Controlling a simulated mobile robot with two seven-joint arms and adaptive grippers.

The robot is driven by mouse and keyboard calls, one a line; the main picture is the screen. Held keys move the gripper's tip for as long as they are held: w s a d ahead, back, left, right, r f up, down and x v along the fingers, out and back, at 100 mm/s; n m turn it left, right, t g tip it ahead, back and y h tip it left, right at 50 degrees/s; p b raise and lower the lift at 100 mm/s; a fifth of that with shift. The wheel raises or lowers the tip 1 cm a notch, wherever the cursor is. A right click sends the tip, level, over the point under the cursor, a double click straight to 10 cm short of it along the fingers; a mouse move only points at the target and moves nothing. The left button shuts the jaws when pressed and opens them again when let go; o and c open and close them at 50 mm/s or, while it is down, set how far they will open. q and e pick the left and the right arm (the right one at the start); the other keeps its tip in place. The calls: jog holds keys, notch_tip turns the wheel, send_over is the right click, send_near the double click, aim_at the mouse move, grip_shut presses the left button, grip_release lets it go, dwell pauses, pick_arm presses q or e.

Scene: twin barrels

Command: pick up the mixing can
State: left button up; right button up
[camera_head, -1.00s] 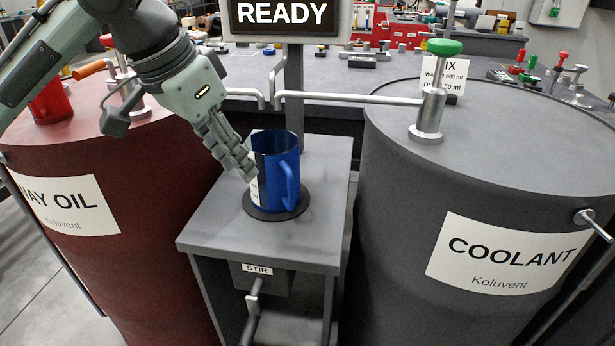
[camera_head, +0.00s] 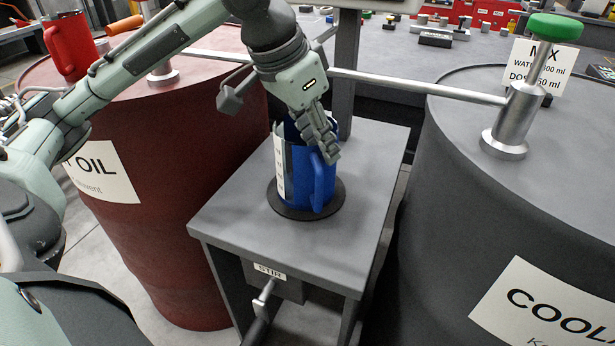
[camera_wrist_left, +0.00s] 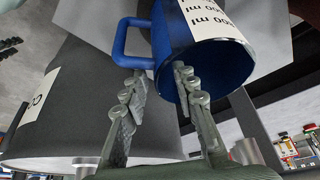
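The blue mixing can (camera_head: 298,172) stands upright on a round dark pad (camera_head: 333,202) on the small grey stand. Its handle (camera_head: 322,182) faces front right, and a white scale label is on its left side. My left gripper (camera_head: 328,150) is at the can's rim, just above the handle. Whether a finger touches the can, I cannot tell. My right gripper is out of view.
The stand (camera_head: 225,220) has a STIR lever (camera_head: 264,295) on its front. A red barrel (camera_head: 180,200) is on the left, with a red mug (camera_head: 70,42) on top. The dark coolant barrel (camera_head: 450,220) is on the right, with a green-topped valve (camera_head: 520,110) and pipe.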

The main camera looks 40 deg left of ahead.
pick_arm(q)
jog(key=shift+w+f, duration=0.2)
jog(key=shift+f, duration=0.25)
jog(key=shift+d, duration=0.1)
grip_shut()
